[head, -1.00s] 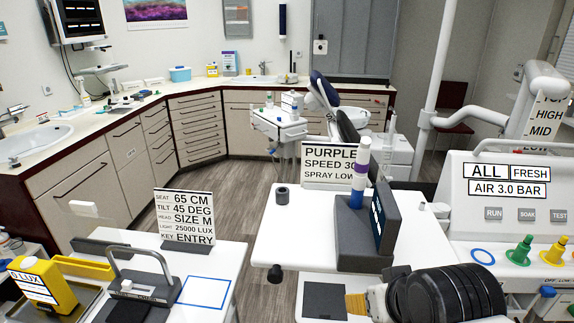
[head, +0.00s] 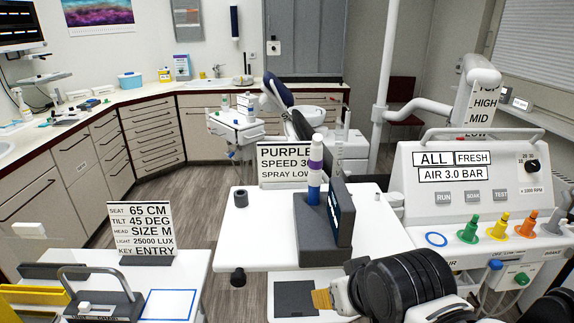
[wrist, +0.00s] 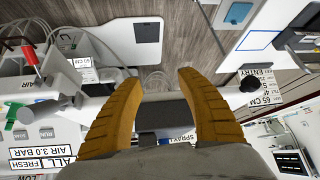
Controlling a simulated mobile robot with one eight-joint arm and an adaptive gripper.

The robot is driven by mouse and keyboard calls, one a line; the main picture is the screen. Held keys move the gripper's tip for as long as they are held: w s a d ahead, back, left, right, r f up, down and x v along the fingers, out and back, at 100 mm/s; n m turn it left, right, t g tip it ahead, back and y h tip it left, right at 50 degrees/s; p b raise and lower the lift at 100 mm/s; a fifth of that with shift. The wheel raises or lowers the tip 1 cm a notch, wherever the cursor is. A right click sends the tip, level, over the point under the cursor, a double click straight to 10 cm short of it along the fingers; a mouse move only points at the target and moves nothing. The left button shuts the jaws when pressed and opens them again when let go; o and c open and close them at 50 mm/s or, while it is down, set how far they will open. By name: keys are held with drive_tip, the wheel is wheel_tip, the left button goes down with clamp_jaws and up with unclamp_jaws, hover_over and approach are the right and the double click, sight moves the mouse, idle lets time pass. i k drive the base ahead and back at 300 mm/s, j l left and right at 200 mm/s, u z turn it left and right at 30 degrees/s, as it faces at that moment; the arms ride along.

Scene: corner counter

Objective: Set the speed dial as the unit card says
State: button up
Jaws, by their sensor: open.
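The speed dial is a black knob (head: 532,166) marked "x 1000 RPM" on the right of the white unit's upright panel (head: 412,208) in the head view. Its pointer setting is too small to read. The unit card (head: 285,163) stands at the back of the white tray table and reads "PURPLE", "SPEED 30", "SPRAY LOW"; the end of the speed line is partly covered by a purple-banded handpiece. My gripper (head: 321,299) is low in front of the tray table, well left of the dial. In the wrist view, my gripper (wrist: 160,80) has its orange fingers apart and empty.
A dark holder (head: 310,225) with the upright handpiece (head: 315,165) stands on the tray table (head: 250,230). Green, yellow and orange knobs (head: 498,228) line the unit's ledge below the dial. Hoses hang at the right. A settings card (head: 142,228) stands at the left.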

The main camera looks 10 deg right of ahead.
sight(532, 166)
drive_tip(key=k+l+z, duration=0.1)
drive_tip(key=z, duration=0.55)
drive_tip(key=j+z, duration=0.15)
drive_tip(key=z, duration=0.7)
drive_tip(key=i+j, duration=0.05)
